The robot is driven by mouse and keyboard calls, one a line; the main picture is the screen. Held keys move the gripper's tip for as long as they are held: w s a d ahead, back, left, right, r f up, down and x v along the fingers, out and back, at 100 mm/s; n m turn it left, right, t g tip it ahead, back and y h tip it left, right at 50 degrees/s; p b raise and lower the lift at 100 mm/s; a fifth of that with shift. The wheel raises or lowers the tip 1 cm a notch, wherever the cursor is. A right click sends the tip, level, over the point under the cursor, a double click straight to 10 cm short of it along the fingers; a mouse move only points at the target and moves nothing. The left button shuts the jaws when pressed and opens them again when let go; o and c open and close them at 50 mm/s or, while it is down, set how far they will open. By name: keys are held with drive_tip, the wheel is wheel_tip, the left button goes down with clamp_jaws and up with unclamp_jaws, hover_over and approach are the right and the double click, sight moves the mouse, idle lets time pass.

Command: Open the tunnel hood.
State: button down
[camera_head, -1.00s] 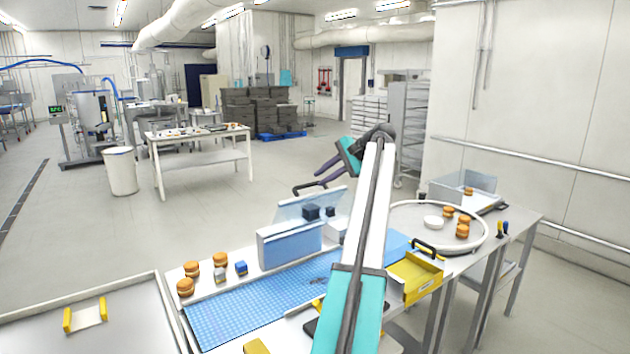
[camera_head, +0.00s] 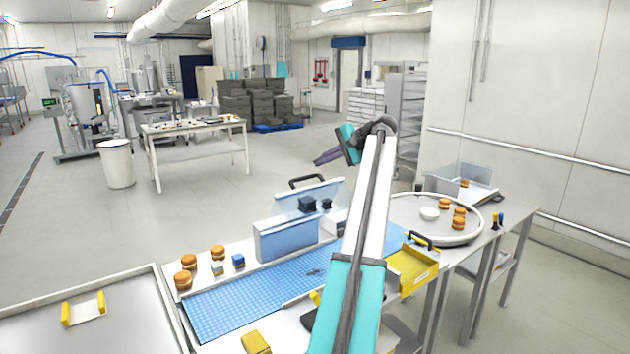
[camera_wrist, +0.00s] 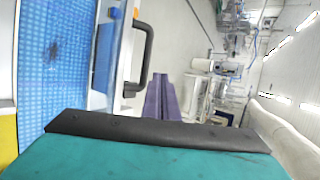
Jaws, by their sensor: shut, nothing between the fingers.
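The tunnel hood (camera_head: 292,207) is a clear, bluish panel over the blue belt, behind a pale blue side wall (camera_head: 285,240). Its black bar handle (camera_head: 308,181) is at the upper far edge; I cannot tell whether the hood is raised. In the wrist view the handle (camera_wrist: 149,56) stands just left of the fingertips, with the blue belt further left. My gripper (camera_head: 327,157) is beyond and right of the handle in the head view, its purple fingers together and empty. The fingers (camera_wrist: 159,85) appear apart from the handle in the wrist view.
The blue belt (camera_head: 240,300) runs under the hood. A yellow tray (camera_head: 415,270) and a round table (camera_head: 400,232) are on the right. Open floor lies behind.

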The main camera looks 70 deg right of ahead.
drive_tip(key=shift+w+a+r+t, duration=0.15)
drive_tip(key=shift+a+t, duration=0.15)
drive_tip(key=shift+a, duration=0.2)
drive_tip(key=s+a+f+m+t+h+b, duration=0.2)
drive_tip(key=s+a+f+h+b, duration=0.4)
drive_tip(key=s+a+b, duration=0.3)
drive_tip(key=s+t+h+b, duration=0.1)
drive_tip(key=b, duration=0.2)
drive_tip(key=shift+f+h, duration=0.3)
drive_tip(key=p, duration=0.4)
approach(308, 178)
drive_tip(key=x, duration=0.4)
drive_tip(key=shift+w+d, duration=0.2)
drive_tip(key=shift+w, duration=0.1)
drive_tip(key=shift+x, duration=0.85)
drive_tip(key=shift+f, duration=0.1)
